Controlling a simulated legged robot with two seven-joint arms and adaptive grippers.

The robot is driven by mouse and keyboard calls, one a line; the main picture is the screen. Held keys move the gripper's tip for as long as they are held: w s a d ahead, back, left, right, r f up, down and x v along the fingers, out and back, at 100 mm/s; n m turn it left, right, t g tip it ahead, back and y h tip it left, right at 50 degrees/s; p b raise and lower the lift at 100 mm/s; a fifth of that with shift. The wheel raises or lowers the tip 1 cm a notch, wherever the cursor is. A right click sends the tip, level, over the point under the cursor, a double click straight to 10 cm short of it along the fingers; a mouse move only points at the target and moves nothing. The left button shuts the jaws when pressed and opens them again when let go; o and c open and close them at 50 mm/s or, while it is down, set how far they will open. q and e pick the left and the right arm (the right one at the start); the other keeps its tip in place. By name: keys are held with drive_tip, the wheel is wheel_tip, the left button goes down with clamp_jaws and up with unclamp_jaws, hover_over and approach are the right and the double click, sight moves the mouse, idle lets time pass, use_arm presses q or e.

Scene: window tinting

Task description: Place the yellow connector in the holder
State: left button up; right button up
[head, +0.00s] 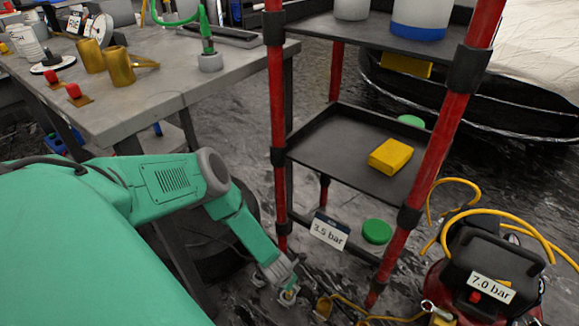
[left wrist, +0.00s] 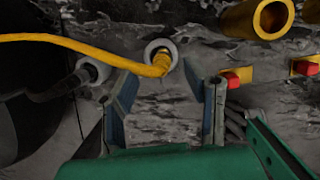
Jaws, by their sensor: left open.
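The yellow connector (left wrist: 161,62) is at the end of a yellow hose in the left wrist view. It sits at the opening of a round grey holder (left wrist: 150,46); how deep it is seated I cannot tell. My left gripper (left wrist: 170,85) is open, its two fingers apart on either side below the connector, with nothing between them. In the head view my left gripper (head: 288,291) is low near the floor, left of the shelf's front post. The connector is too small there to make out clearly. My right gripper is not in view.
A red-posted shelf (head: 335,150) stands right of my arm, and a compressor (head: 490,270) with yellow hoses is at the lower right. A workbench (head: 140,95) is at the upper left. A second grey ring (left wrist: 93,70) holds a dark hose; red-buttoned fittings (left wrist: 234,78) are at right.

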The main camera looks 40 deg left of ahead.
use_arm(q)
drive_tip(key=p+v, duration=0.6)
drive_tip(key=v, duration=0.1)
drive_tip(key=s+d+r+m+h, duration=0.1)
drive_tip(key=s+d+r+m, duration=0.1)
drive_tip(key=d+r+m, duration=0.45)
drive_tip(key=s+d+r+m+h, duration=0.2)
drive_tip(key=s+d+r+m, duration=0.1)
drive_tip(key=d+m, duration=0.65)
drive_tip(key=s+a+r+m+g+y, duration=0.1)
drive_tip(key=s+a+r+m, duration=0.4)
drive_tip(key=r+m, duration=0.3)
drive_tip(key=s+a+r+m+g+y, duration=0.1)
drive_tip(key=s+a+r+m, duration=0.4)
drive_tip(key=m, duration=0.8)
wheel_tip(320, 180, up, 4)
drive_tip(key=s, duration=0.2)
drive_tip(key=shift+s+m+y, duration=0.3)
drive_tip(key=shift+s+m, duration=0.05)
drive_tip(key=shift+m, duration=0.05)
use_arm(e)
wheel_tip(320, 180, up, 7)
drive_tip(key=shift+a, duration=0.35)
use_arm(q)
drive_tip(key=shift+a, duration=0.1)
